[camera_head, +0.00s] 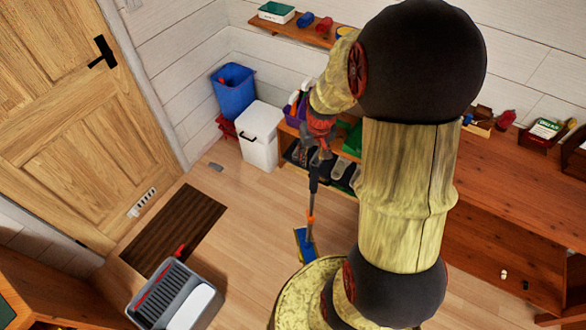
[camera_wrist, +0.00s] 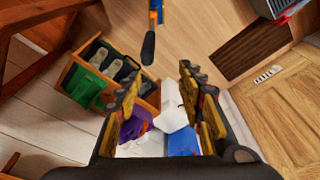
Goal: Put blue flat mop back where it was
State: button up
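The blue flat mop (camera_head: 306,243) shows in the head view with its blue head low, near the floor in front of the bench. Its thin handle rises, nearly upright, to a dark grip just below my gripper (camera_head: 319,150). In the wrist view the mop's dark grip end (camera_wrist: 148,48) lies just beyond the fingertips, and part of the mop is cut off by the top edge. My gripper (camera_wrist: 160,76) is open there, its two fingers wide apart with nothing between them. I cannot tell whether the mop head rests flat on the floor.
A white bin (camera_head: 259,142) and blue bucket (camera_head: 234,92) stand in the corner. A dark mat (camera_head: 175,230) lies by the door (camera_head: 75,110), with a grey bucket (camera_head: 172,293) in front. Floor between mat and mop is clear.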

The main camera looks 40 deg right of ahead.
jog(key=a+r+n+t, duration=0.1)
jog(key=a+r, duration=0.6)
jog(key=r, duration=0.2)
jog(key=s+a+r+n+t, duration=0.2)
jog(key=s+a+r+n, duration=0.1)
jog(key=s+a+r, duration=1)
jog(key=a+r, duration=0.1)
jog(key=a, duration=0.2)
jog(key=shift+t+y, duration=0.3)
jog(key=shift+y, duration=0.1)
